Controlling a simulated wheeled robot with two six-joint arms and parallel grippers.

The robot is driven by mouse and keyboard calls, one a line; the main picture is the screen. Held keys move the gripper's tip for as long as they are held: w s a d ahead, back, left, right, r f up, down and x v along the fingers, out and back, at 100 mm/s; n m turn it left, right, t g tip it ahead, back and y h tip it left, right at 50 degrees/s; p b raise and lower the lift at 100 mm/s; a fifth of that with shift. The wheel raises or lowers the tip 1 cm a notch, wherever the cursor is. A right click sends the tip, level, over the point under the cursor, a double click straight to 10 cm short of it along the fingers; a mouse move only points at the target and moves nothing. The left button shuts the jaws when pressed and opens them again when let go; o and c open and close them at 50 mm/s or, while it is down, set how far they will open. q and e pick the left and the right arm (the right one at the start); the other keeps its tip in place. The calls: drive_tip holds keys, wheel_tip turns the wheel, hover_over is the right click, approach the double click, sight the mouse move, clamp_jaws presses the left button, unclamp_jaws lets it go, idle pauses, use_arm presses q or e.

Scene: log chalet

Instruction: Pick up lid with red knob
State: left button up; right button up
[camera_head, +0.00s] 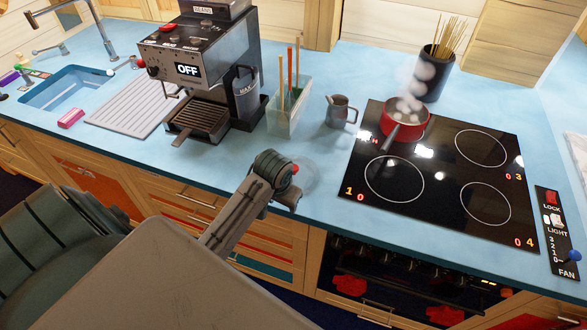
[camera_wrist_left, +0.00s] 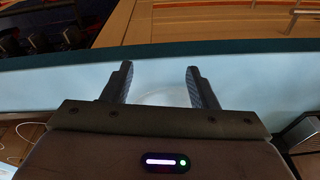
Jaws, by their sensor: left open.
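The lid is a faint, clear glass disc on the blue counter. In the head view its right part (camera_head: 318,178) shows beside my left gripper (camera_head: 290,185), and a bit of red, probably its knob (camera_head: 295,168), shows at the gripper's edge. In the left wrist view my left gripper (camera_wrist_left: 160,68) has its two fingers apart, with the pale glass lid (camera_wrist_left: 160,95) between and beyond them. The gripper's body hides the lid's near part and the knob there. I cannot tell if the fingers touch the lid. My right gripper is not in view.
A black cooktop (camera_head: 420,210) with a steaming red pot (camera_head: 405,122) lies to the right. A grey metal pitcher (camera_head: 341,114) and a utensil bin (camera_head: 289,108) stand behind the lid, with a coffee machine (camera_head: 205,70) to the left. The counter's front edge is close.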

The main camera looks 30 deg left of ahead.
use_arm(q)
drive_tip(key=n, duration=0.2)
approach(294, 167)
drive_tip(key=shift+w+a+f+g+b, duration=0.1)
drive_tip(key=shift+w+f+g+b, duration=0.15)
drive_tip(key=shift+f, duration=0.2)
drive_tip(key=shift+w+a+f+g+b, duration=0.1)
drive_tip(key=shift+f+g+b, duration=0.05)
drive_tip(key=shift+f+b, duration=0.25)
drive_tip(key=shift+f+p, duration=0.65)
drive_tip(key=shift+f, duration=0.15)
drive_tip(key=shift+w+f, duration=0.15)
drive_tip(key=shift+f, duration=0.2)
drive_tip(key=f+p, duration=0.2)
drive_tip(key=f, duration=0.1)
drive_tip(key=f+p, duration=0.1)
drive_tip(key=shift+w+f, duration=0.25)
drive_tip(key=shift+f, duration=0.05)
drive_tip(key=shift+w+f, duration=0.1)
drive_tip(key=shift+f, duration=0.3)
clamp_jaws()
